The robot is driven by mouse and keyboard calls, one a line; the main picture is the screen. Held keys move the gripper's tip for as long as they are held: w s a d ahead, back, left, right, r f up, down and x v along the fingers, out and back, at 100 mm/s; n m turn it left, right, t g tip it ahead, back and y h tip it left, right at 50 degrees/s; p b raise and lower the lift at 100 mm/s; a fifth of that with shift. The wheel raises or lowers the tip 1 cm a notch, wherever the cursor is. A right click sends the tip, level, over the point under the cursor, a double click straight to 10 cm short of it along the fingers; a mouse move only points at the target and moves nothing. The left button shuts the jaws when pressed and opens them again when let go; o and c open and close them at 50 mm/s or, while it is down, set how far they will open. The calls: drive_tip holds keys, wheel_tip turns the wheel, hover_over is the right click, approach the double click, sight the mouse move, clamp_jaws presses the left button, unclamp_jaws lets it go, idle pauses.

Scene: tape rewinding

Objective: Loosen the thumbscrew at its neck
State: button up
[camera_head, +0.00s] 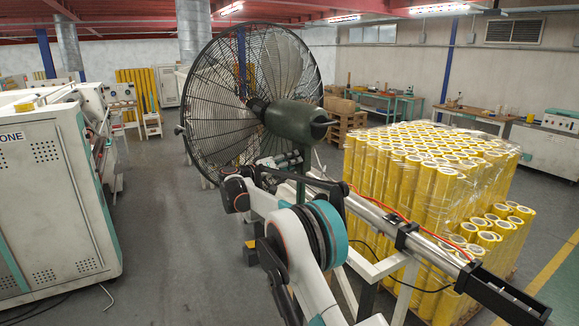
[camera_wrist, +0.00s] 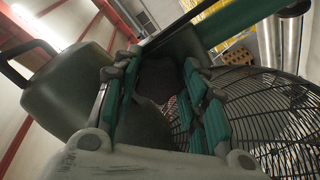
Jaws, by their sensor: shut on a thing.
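A large fan with a round black wire cage (camera_head: 215,85) and a dark green motor housing (camera_head: 295,118) stands in the middle of the head view. Its green post (camera_head: 301,188) runs down behind my arm. My gripper (camera_head: 288,160) is at the neck below the housing, partly hidden by my arm. In the wrist view the two green-padded fingers (camera_wrist: 160,100) stand on either side of a dark piece at the neck, the thumbscrew (camera_wrist: 155,82), and are shut on it. Its outline is dark and partly hidden. The motor housing also shows at left in the wrist view (camera_wrist: 75,90).
A wrapped pallet of yellow rolls (camera_head: 430,175) stands close on the right. A white machine (camera_head: 50,190) stands at left. Workbenches (camera_head: 470,115) line the back right. The grey floor (camera_head: 165,240) between machine and fan is clear.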

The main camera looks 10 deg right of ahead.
drive_tip(key=n+b, duration=0.1)
drive_tip(key=n, duration=0.8)
drive_tip(key=n+b, duration=0.1)
drive_tip(key=n, duration=0.3)
drive_tip(key=shift+s+r+b, duration=0.1)
drive_tip(key=shift+r+b, duration=0.15)
drive_tip(key=shift+b, duration=0.1)
drive_tip(key=shift+n, duration=0.4)
drive_tip(key=o, duration=1.1)
drive_tip(key=shift+a, duration=0.1)
drive_tip(key=v, duration=1.2)
